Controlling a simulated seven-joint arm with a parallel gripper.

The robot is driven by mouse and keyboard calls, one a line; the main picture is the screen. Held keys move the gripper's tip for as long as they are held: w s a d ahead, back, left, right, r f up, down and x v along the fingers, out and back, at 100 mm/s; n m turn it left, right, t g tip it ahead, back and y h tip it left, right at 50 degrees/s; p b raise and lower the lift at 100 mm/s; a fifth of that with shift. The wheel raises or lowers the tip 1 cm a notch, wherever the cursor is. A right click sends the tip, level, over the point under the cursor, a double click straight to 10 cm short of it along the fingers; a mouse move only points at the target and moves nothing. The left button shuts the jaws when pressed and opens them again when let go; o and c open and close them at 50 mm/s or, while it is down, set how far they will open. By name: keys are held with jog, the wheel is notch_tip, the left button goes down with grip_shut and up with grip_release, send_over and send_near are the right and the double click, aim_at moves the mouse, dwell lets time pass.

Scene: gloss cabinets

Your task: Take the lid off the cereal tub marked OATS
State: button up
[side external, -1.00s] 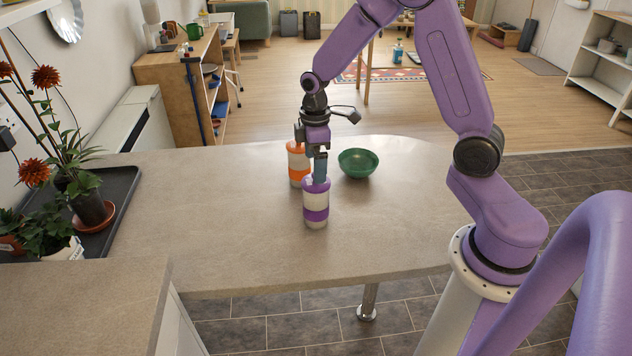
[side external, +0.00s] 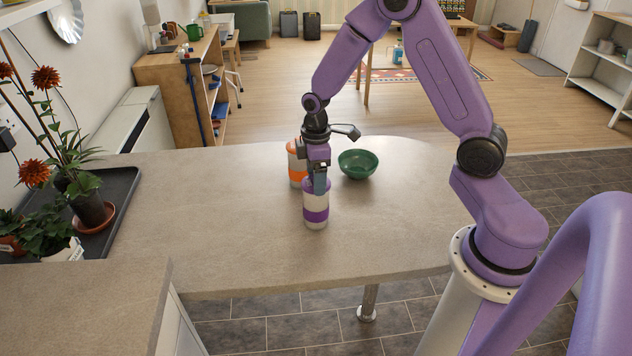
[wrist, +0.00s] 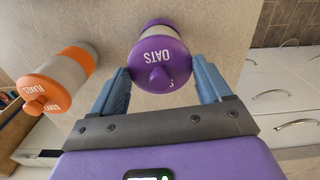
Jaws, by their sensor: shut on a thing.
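The OATS tub (side external: 316,216) is white with a purple band and stands upright on the counter. Its purple lid (wrist: 160,66), with a round knob and the word OATS, sits on top of the tub. My gripper (side external: 319,184) is above the tub, pointing down at the lid. In the wrist view, my gripper's blue fingers (wrist: 161,80) are on opposite sides of the lid, shut on its rim. The finger behind the lid is partly hidden in the side view.
An orange-and-white tub (side external: 296,165) with an orange lid, apparently reading FLAKES, stands close behind. A green bowl (side external: 358,164) is at the back right. A dark tray (side external: 120,190) with potted plants is on the left. The counter (side external: 220,230) between is clear.

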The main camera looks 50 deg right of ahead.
jog(key=shift+r, duration=0.4)
notch_tip(320, 180, up, 2)
jog(key=shift+r, duration=0.1)
jog(key=s+a+r, duration=0.1)
jog(key=s+r, duration=0.9)
jog(key=s, duration=0.4)
jog(key=m, duration=0.1)
send_near(396, 215)
jog(key=shift+f, duration=3.25)
